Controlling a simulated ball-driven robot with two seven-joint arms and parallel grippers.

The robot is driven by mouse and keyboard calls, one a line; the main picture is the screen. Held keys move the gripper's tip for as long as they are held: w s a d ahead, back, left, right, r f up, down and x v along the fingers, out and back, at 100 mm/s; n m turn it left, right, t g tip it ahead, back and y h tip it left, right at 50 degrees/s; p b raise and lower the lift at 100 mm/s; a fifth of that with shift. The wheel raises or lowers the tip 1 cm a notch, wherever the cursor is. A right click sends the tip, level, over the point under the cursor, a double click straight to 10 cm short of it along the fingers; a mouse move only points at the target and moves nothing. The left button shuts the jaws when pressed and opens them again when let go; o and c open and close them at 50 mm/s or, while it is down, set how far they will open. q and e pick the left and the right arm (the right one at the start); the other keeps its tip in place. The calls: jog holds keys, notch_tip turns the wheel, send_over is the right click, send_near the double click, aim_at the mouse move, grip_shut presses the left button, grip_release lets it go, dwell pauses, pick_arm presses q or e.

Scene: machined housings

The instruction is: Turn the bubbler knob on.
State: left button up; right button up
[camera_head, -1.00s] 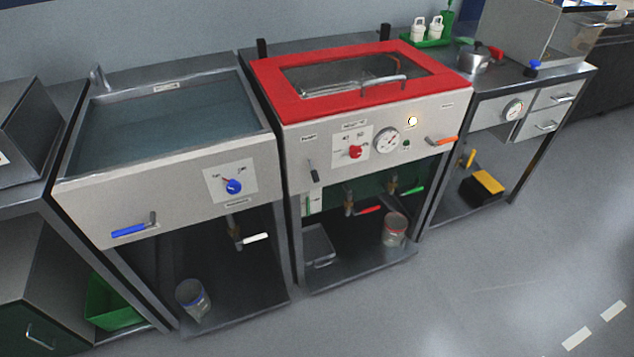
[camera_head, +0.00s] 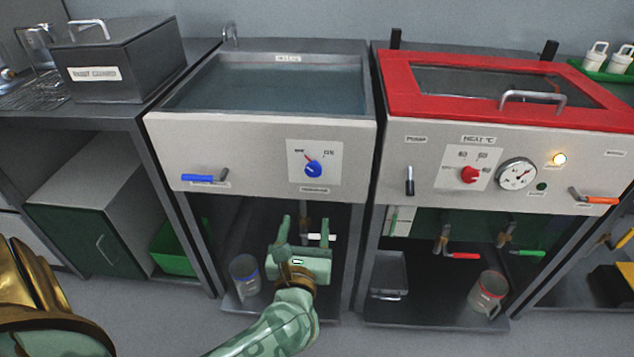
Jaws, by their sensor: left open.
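A blue knob (camera_head: 313,169) sits on a white dial plate (camera_head: 302,150) on the front panel of the left, water-filled tank (camera_head: 250,140). The plate has small marks on both sides, and its pointer tilts to the upper left. The label below it is too small to read, so I cannot confirm it is the bubbler knob. My left gripper (camera_head: 304,230) is open and empty, fingers pointing up, below the panel and the knob. It partly hides a white-handled valve (camera_head: 322,237) behind it. My right gripper is not in view.
A blue lever (camera_head: 198,178) is on the same panel, left of the knob. The red-lidded tank (camera_head: 440,107) with a red knob (camera_head: 469,174) and gauge (camera_head: 516,174) stands to the right. A jar (camera_head: 245,275) stands on the shelf below. The floor in front is clear.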

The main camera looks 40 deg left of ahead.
aim_at(313, 172)
pick_arm(q)
jog(key=b+x, duration=0.4)
jog(key=x, duration=1.1)
jog(key=shift+a, duration=0.2)
jog(key=shift+w+a, duration=0.15)
jog(key=shift+w, duration=0.15)
jog(key=shift+r, duration=0.1)
jog(key=c, duration=1)
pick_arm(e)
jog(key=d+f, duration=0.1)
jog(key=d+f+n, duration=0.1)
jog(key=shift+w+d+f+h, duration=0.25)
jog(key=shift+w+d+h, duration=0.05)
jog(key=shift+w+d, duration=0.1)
